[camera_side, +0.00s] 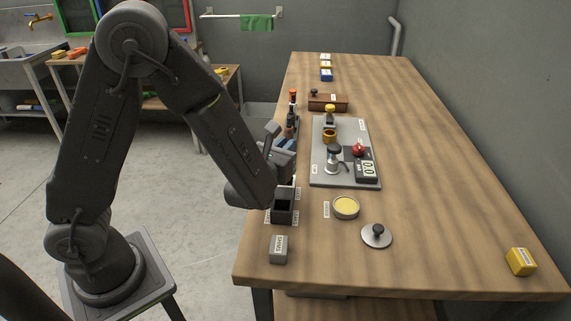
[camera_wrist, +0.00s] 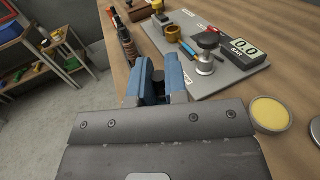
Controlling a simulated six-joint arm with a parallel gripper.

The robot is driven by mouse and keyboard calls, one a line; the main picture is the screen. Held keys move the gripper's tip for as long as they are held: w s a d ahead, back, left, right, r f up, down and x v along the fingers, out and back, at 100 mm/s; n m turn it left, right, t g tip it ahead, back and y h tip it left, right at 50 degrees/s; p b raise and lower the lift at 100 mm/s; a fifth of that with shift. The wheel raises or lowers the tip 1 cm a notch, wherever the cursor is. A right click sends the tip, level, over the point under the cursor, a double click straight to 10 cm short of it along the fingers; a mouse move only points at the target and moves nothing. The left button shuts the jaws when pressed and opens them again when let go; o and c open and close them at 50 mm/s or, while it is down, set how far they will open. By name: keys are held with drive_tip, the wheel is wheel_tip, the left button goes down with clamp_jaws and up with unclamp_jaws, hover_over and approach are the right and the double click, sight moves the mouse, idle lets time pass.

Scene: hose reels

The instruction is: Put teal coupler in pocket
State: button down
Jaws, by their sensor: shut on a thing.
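My gripper (camera_side: 284,145) is over the left edge of the bench, beside the grey board. In the wrist view its two blue fingers (camera_wrist: 157,84) are closed around a dark round piece (camera_wrist: 158,76). Only the dark top of this piece shows between the fingers, so I cannot tell its full shape or whether it is the teal coupler. No plainly teal coupler shows elsewhere. A dark open-topped box (camera_side: 282,217), possibly the pocket, stands at the bench's left edge with small labels around it.
The grey board (camera_side: 318,176) bears a metal fitting with a black knob (camera_side: 334,158), a brass ring (camera_side: 329,135), a red knob (camera_side: 358,149) and a gauge (camera_side: 366,171). A yellow-filled dish (camera_side: 346,207), knobbed disc (camera_side: 376,235) and grey block (camera_side: 278,249) sit nearer. The bench's right side is mostly clear.

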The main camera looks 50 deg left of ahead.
drive_tip(key=shift+f, duration=1.8)
drive_tip(key=shift+f, duration=0.1)
drive_tip(key=c, duration=1.1)
unclamp_jaws()
drive_tip(key=shift+c, duration=0.2)
